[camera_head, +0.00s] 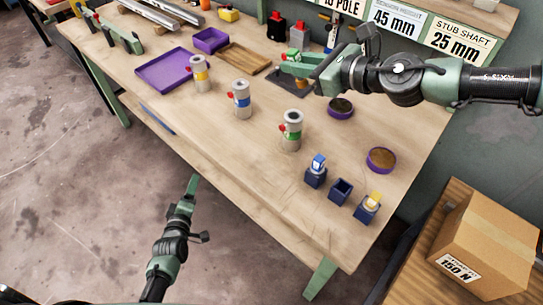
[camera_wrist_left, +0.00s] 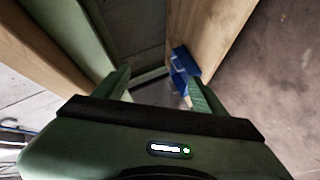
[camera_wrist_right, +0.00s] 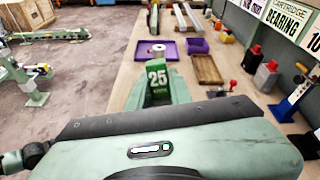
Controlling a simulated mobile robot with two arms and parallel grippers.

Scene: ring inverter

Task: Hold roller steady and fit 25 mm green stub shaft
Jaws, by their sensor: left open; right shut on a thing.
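The roller with the green band (camera_head: 291,130) stands upright on the bench, apart from both grippers. Two similar rollers, one with a blue band (camera_head: 240,98) and one with a yellow band (camera_head: 200,72), stand further left. My right gripper (camera_head: 294,64) is above the back of the bench. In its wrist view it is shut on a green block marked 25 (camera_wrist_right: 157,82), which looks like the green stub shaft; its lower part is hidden. My left gripper (camera_head: 192,186) is open and empty, low in front of the bench edge. It also shows in the left wrist view (camera_wrist_left: 158,85).
Blue and yellow parts sit in navy holders (camera_head: 316,179) at the front right, with an empty holder (camera_head: 340,191) between them. Two round purple dishes (camera_head: 381,160), a purple tray (camera_head: 172,76) and a wooden tray (camera_head: 245,58) lie on the bench. A carton (camera_head: 485,240) stands right.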

